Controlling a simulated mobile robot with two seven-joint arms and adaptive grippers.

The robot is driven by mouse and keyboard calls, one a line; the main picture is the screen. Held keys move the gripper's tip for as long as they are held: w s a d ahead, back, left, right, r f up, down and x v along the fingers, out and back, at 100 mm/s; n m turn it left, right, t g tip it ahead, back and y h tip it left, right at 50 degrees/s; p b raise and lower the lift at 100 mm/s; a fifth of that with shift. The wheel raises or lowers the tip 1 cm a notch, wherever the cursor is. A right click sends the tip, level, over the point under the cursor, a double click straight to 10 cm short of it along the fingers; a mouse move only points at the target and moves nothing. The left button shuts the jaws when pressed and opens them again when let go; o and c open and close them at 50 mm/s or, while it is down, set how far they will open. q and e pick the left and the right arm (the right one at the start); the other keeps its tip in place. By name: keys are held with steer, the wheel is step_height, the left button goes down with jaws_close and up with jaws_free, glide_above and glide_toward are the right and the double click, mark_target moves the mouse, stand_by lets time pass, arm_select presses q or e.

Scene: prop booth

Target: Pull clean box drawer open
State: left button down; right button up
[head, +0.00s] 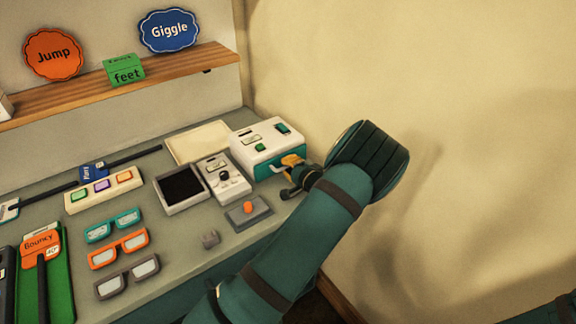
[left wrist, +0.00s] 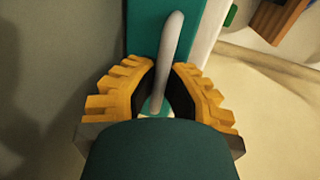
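The clean box (head: 262,134) is a white box with a green button and a small label on top. It stands at the back right end of the counter. Its teal drawer front (head: 240,165) looks flush with the box and also fills the upper middle of the left wrist view (left wrist: 143,30). A pale grey loop handle (left wrist: 171,45) sticks out from it. My left gripper (left wrist: 164,72), with yellow toothed fingers, is at the handle. The fingertips close in on both sides of it and appear shut on it. My right gripper is out of view.
Several glasses (head: 118,249) lie nearer. A wall rises close on the right.

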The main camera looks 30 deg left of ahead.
arm_select(q)
steer(key=v, duration=0.3)
steer(key=f+b+v, duration=0.1)
steer(key=v, duration=0.3)
steer(key=f+b+v, duration=0.1)
steer(key=v, duration=0.2)
steer(key=shift+s+d+f, duration=0.1)
steer(key=shift+s+d, duration=0.05)
steer(key=shift+d, duration=0.4)
steer(key=c, duration=1)
jaws_free()
steer(key=shift+s+d, duration=0.1)
steer(key=shift+d, duration=0.05)
